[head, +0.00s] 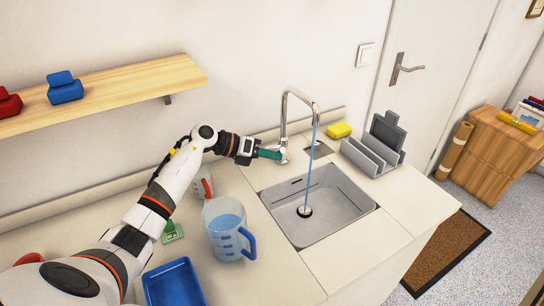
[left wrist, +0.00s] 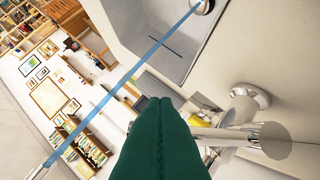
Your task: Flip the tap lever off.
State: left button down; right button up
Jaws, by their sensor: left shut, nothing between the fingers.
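The chrome tap (head: 285,112) stands behind the sink (head: 338,237), its neck arching over the basin. A blue stream of water (head: 311,160) runs from its spout to the drain. My left gripper (head: 272,154) is shut and empty, its teal fingertips at the lower part of the tap body. In the left wrist view the shut green fingers (left wrist: 160,130) lie in front of chrome tap parts (left wrist: 235,134). The fingers cover part of the tap, so I cannot tell the lever's exact position or whether they touch it. My right gripper is out of view.
A measuring jug (head: 227,222) with blue liquid stands left of the sink, near a blue tray (head: 174,284). A yellow sponge (head: 339,130) and a grey rack (head: 372,152) are right of the tap. A wooden shelf (head: 120,90) hangs on the wall above my left arm.

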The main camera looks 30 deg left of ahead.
pick_arm(q)
jog(key=shift+r, duration=0.15)
jog(key=shift+w+a+r+n+h+b, duration=0.25)
jog(key=shift+a+r+n+h+b, duration=0.25)
jog(key=shift+n, duration=0.2)
jog(key=shift+w+a+r+n+h+b, duration=0.4)
jog(key=shift+a+b, duration=0.2)
jog(key=shift+b, duration=0.2)
jog(key=shift+w+a+r+n+h+b, duration=0.35)
jog(key=shift+a+n+b, duration=0.2)
jog(key=shift+b, duration=0.3)
jog(key=shift+w+a+r+n+h+b, duration=0.3)
jog(key=shift+a+r+n+h+b, duration=0.25)
jog(key=shift+b, duration=0.25)
jog(key=shift+a, duration=0.1)
